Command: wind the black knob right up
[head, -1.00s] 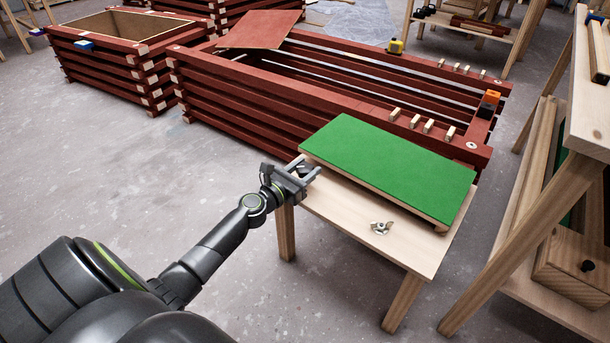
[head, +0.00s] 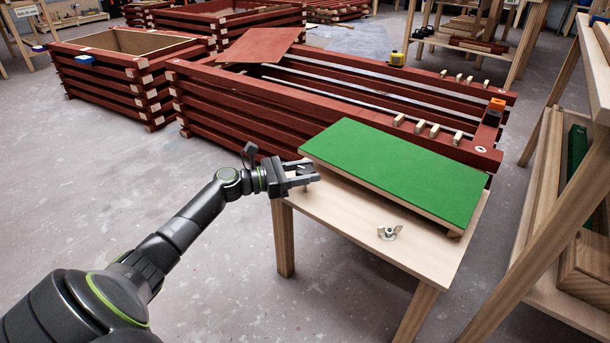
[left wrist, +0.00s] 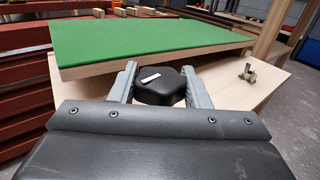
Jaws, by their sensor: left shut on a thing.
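The black knob (left wrist: 160,86) shows in the left wrist view, between the fingers of my left gripper (left wrist: 163,88). It has a rounded, lobed shape with a pale stripe on its top. The left gripper is shut on it, at the near edge of the green-topped board (left wrist: 150,40). In the head view my left gripper (head: 303,176) reaches the left end of the small wooden table, and the knob is hidden there by the fingers. The board (head: 395,165) lies raised above the table. My right gripper is not in view.
A metal wing nut (head: 389,232) lies on the bare front part of the wooden table (head: 420,250). Stacks of red battens (head: 220,115) stand behind and to the left. A wooden rack (head: 560,200) stands close on the right. The floor at left is clear.

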